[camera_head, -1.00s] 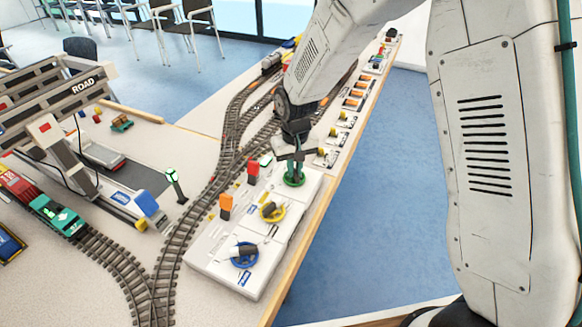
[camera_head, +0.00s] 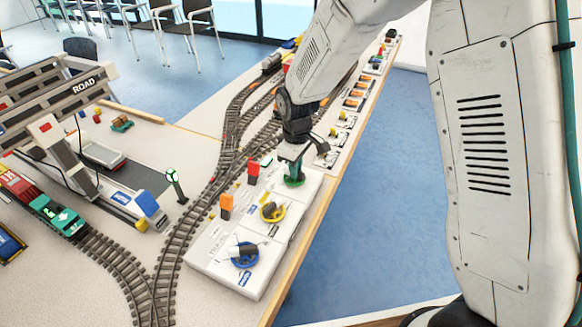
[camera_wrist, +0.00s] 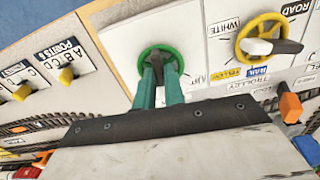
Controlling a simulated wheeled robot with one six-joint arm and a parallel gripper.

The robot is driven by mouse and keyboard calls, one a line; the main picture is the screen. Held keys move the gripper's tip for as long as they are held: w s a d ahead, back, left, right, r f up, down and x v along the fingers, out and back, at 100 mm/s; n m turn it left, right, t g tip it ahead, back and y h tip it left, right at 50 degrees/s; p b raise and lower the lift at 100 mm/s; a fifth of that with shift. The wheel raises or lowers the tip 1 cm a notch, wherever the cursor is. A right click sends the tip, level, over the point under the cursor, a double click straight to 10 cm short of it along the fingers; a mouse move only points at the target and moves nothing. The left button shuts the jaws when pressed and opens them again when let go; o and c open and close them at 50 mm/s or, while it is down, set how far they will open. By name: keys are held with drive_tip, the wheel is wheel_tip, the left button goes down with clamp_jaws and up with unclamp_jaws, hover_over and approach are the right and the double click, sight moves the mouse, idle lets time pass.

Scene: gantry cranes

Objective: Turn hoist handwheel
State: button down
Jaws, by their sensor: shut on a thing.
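The green handwheel (camera_head: 294,182) sits at the far end of the white control panel (camera_head: 225,268). In the wrist view the green wheel (camera_wrist: 142,60) has a dark middle bar. My gripper (camera_wrist: 158,64) is shut on that middle part of the wheel, its two teal fingers reaching down from above. In the head view my gripper (camera_head: 294,165) stands upright over the wheel and hides part of it. Most of the label beside the wheel is hidden by the fingers.
A yellow handwheel (camera_head: 263,213) and a blue handwheel (camera_head: 240,264) are nearer on the same panel. Orange (camera_head: 226,207) and red (camera_head: 253,172) levers stand along its left side. Tracks run left of the panel; the table edge and open blue floor (camera_head: 370,220) lie right.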

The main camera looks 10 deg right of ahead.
drive_tip(key=shift+w+d+n, duration=0.15)
drive_tip(key=shift+n, duration=0.35)
drive_tip(key=c, duration=1.5)
unclamp_jaws()
drive_tip(key=shift+d, duration=0.15)
drive_tip(key=shift+a, duration=0.2)
wheel_tip(320, 180, up, 8)
drive_tip(key=shift+f, duration=0.1)
